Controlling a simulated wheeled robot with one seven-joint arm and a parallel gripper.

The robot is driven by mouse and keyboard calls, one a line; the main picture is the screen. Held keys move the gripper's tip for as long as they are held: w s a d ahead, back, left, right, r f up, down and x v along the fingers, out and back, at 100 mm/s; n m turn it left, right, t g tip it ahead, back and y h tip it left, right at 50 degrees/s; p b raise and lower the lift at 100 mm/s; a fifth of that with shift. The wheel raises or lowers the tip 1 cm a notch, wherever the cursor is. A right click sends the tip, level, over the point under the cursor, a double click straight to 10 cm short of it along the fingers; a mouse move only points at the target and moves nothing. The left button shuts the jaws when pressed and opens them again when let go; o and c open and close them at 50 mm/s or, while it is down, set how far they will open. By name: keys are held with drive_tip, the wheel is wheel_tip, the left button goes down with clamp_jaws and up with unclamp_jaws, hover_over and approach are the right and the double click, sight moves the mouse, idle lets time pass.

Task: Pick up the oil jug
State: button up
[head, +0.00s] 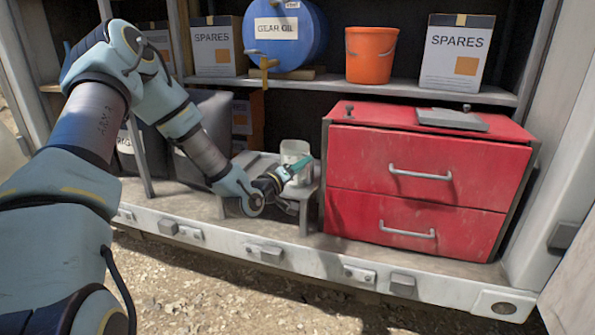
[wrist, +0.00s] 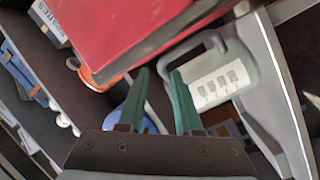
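The oil jug (head: 295,152) is a pale, whitish container standing on a small grey stand (head: 258,167) on the lower shelf, left of the red drawer cabinet. In the wrist view the jug (wrist: 222,80) is grey-green with a white label, its handle loop beside the right fingertip. My gripper (head: 298,166) is at the jug's near side in the head view and covers part of it. In the wrist view my gripper (wrist: 159,72) has two green fingers apart, with nothing held between them. I cannot tell whether a finger touches the jug.
The red drawer cabinet (head: 420,160) stands close on the right, with a flat grey object (head: 452,119) on top. Above are an orange bucket (head: 370,54), a blue drum (head: 285,35) and SPARES boxes (head: 456,52). A dark grey container (head: 200,122) stands left behind my arm.

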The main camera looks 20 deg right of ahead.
drive_tip(key=shift+x, duration=2.9)
drive_tip(key=shift+w+a+f, duration=0.1)
drive_tip(key=shift+w, duration=0.05)
clamp_jaws()
